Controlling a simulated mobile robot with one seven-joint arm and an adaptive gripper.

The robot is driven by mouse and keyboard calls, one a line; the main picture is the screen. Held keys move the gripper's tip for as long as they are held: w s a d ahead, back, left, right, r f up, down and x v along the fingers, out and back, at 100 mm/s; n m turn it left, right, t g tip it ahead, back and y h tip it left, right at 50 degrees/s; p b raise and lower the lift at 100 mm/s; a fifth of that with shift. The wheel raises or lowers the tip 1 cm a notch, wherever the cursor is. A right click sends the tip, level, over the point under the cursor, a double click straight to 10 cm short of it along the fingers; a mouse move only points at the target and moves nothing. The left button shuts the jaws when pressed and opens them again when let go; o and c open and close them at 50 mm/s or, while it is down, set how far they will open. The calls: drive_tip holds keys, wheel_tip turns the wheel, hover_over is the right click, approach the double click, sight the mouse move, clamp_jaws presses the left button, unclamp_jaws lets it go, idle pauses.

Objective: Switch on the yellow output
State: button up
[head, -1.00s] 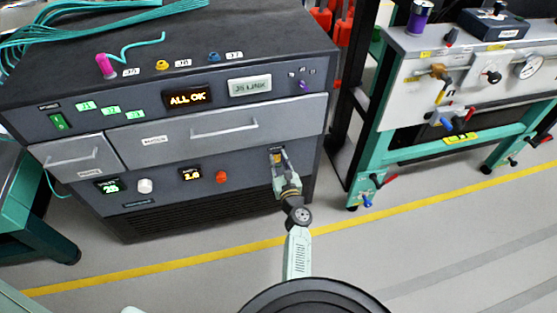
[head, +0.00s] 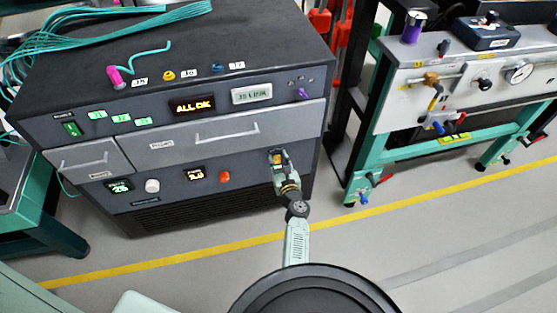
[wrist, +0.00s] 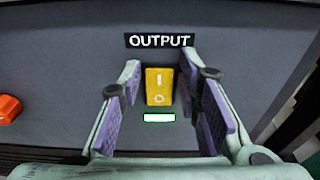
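The yellow output rocker switch (wrist: 159,86) sits on the dark front panel under a label reading OUTPUT (wrist: 159,40). It is marked I at the top and O at the bottom. A small lit white-green indicator (wrist: 159,117) is just below it. In the head view the switch (head: 277,158) is at the panel's lower right, partly hidden by my gripper (head: 284,163). In the wrist view my gripper (wrist: 163,95) is open, with one purple-padded finger on each side of the switch. I cannot tell whether a finger touches the panel.
An orange-red knob (head: 224,176) and a white knob (head: 152,185) are left of the switch. Drawers with handles (head: 213,136) lie above it. A teal-framed bench (head: 440,150) stands at the right. Floor with a yellow line is clear in front.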

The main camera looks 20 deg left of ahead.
drive_tip(key=shift+o, duration=1.1)
drive_tip(key=v, duration=1.2)
